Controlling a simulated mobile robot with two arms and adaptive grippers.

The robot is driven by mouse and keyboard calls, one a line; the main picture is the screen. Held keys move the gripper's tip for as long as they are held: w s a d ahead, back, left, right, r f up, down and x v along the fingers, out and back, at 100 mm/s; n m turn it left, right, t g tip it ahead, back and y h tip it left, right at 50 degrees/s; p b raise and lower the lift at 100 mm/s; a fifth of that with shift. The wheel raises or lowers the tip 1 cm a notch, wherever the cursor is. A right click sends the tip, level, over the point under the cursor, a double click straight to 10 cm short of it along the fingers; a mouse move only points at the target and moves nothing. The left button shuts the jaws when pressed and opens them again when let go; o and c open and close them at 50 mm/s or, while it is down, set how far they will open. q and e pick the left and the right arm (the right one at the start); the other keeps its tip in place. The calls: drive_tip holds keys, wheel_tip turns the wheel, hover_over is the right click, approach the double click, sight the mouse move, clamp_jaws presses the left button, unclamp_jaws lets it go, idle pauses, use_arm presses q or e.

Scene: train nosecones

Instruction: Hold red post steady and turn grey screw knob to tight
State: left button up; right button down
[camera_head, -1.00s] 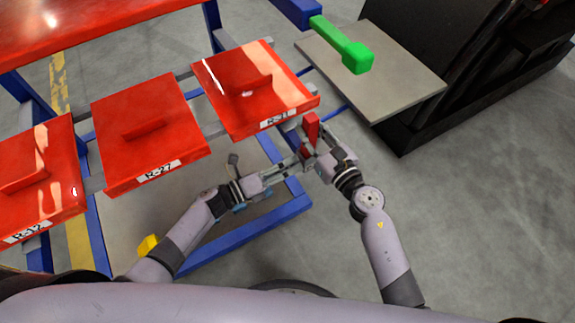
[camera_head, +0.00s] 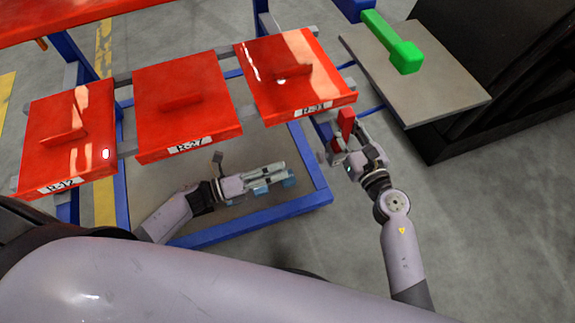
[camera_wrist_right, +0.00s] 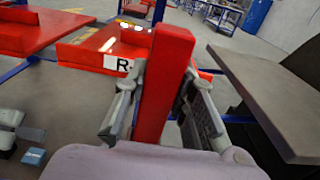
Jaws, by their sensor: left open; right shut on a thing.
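The red post (camera_head: 346,122) stands upright at the front right corner of the red plate R-31. My right gripper (camera_head: 346,143) is shut on it. In the right wrist view the post (camera_wrist_right: 167,85) rises between the two fingers of my right gripper (camera_wrist_right: 165,108). My left gripper (camera_head: 287,176) is open and empty, to the left of the post and apart from it. Part of it shows at the lower left of the right wrist view (camera_wrist_right: 20,135). I cannot clearly make out the grey screw knob in either view.
Red plates R-31 (camera_head: 290,75), R-27 (camera_head: 188,110) and R-12 (camera_head: 70,140) sit on a blue frame (camera_head: 255,219). A grey board (camera_head: 440,90) with a green handle (camera_head: 405,57) over it is at the right. Open floor lies at the lower right.

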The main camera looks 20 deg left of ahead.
idle(0.3)
drive_tip(key=c, duration=1.3)
unclamp_jaws()
